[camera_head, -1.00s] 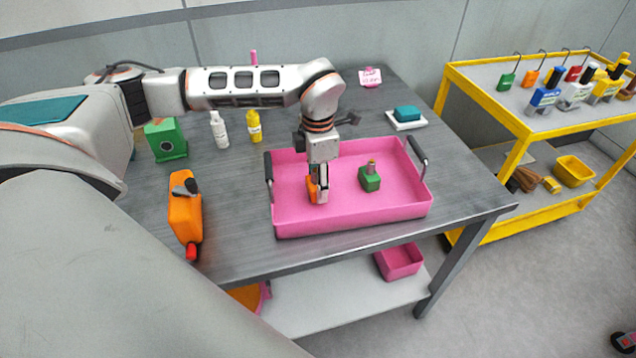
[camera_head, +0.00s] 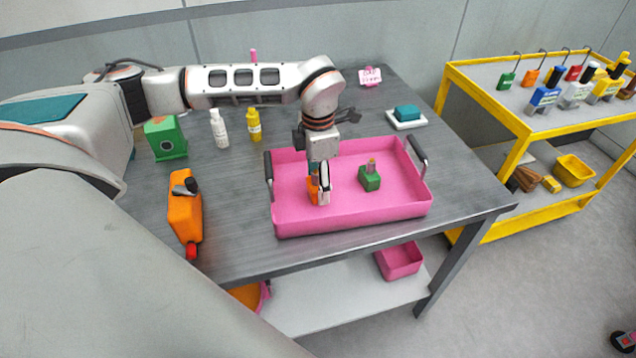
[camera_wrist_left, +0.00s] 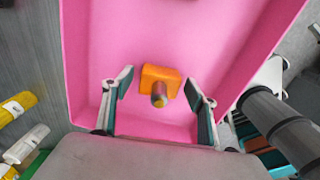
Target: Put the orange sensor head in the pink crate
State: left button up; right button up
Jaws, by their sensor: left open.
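The orange sensor head (camera_head: 313,190) is inside the pink crate (camera_head: 400,205), in its left part, and seems to rest on the crate floor. In the left wrist view the orange sensor head (camera_wrist_left: 160,82) lies between the two spread fingers, with gaps on both sides. My left gripper (camera_head: 320,190) points down into the crate around it and is open; it also shows in the left wrist view (camera_wrist_left: 158,95). A green sensor head (camera_head: 370,179) stands in the crate to the right. My right gripper is not in view.
The crate has dark handles at both ends. A yellow cart (camera_head: 490,130) stands right. The table's front edge is close to the crate.

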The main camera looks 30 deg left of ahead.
pick_arm(q)
notch_tip(320, 180, up, 11)
jog(key=shift+r, duration=0.15)
dwell(0.7)
